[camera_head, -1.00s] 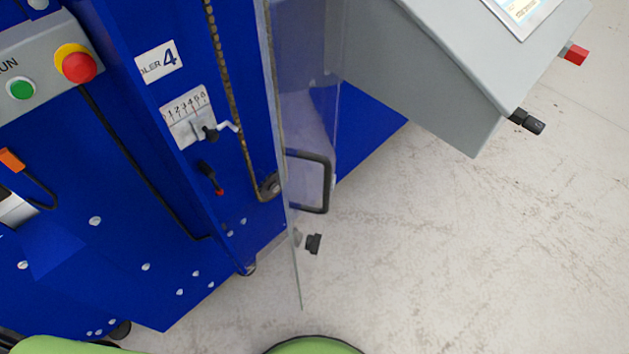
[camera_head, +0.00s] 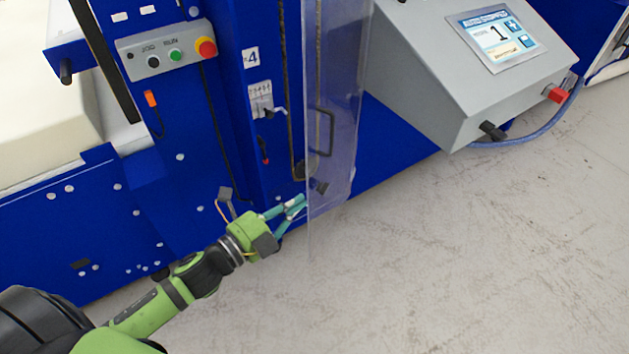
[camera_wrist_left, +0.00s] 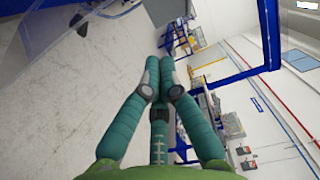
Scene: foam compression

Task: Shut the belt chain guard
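The belt chain guard (camera_head: 341,90) is a clear panel with a black handle (camera_head: 325,131). In the head view it stands out from the blue machine, swung open, beside the uncovered belt chain (camera_head: 289,85). My left gripper (camera_head: 301,201) is at the lower left edge of the panel, below the handle; I cannot tell whether it touches. In the left wrist view its teal fingers (camera_wrist_left: 158,82) are drawn together with nothing between them. A clear sheet at the upper left of that view may be the guard (camera_wrist_left: 38,28). My right gripper is not in view.
A grey control box with a screen (camera_head: 497,38) juts out right of the guard. A button panel (camera_head: 168,52) and a small lever (camera_head: 272,111) are on the blue machine at left. A dark knob (camera_head: 319,187) sits near my fingertips. The floor (camera_head: 450,250) at right is clear.

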